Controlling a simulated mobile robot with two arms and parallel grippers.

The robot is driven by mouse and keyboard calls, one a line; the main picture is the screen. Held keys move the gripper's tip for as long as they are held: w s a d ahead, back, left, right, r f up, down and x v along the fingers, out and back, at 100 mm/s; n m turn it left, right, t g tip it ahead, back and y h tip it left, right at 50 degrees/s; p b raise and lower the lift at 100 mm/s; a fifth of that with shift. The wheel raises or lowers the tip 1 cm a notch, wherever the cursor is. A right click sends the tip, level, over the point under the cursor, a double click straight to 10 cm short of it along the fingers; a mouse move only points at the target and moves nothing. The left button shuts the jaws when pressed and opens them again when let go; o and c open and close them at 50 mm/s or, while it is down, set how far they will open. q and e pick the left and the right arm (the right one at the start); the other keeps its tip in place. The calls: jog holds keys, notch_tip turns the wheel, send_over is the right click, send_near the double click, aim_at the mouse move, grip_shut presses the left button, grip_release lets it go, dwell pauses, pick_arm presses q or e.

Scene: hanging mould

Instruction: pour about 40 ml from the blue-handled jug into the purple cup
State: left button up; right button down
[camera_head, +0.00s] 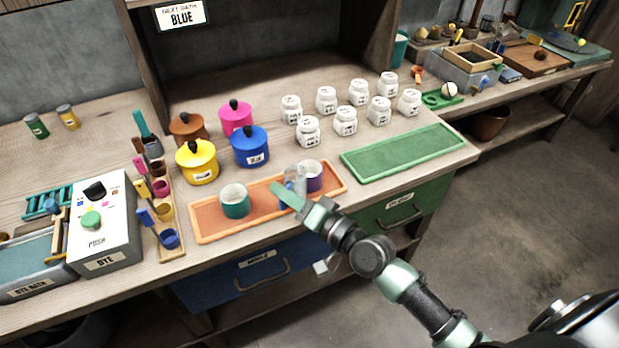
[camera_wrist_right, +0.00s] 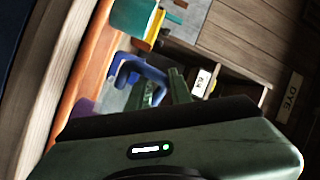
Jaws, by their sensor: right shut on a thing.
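The jug (camera_head: 298,174) is clear and partly hidden behind my right gripper (camera_head: 287,198). That gripper is shut on the jug's blue handle, which shows in the right wrist view (camera_wrist_right: 138,72). The purple cup (camera_head: 314,179) stands on the orange tray (camera_head: 259,210), just right of the jug. The jug overlaps the cup's left side in the head view; I cannot tell whether they touch, how far the jug tilts, or how much liquid either holds. A sliver of purple (camera_wrist_right: 84,106) shows in the right wrist view. My left gripper is not in view.
A teal cup (camera_head: 236,203) stands on the same tray, left of the jug; it also shows in the wrist view (camera_wrist_right: 133,18). Lidded pots, including a blue one (camera_head: 250,148), and several white jars (camera_head: 308,132) stand behind. An empty green tray (camera_head: 403,153) lies to the right.

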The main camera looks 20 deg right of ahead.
jog(key=shift+s+a+f+n+b, duration=0.15)
jog(key=shift+f+n+b, duration=0.15)
jog(key=shift+f+b, duration=0.2)
jog(key=shift+s+a+f+n+b, duration=0.15)
jog(key=shift+f+n+b, duration=0.15)
jog(key=shift+f+b, duration=0.15)
jog(key=shift+r, duration=0.1)
dwell(0.9)
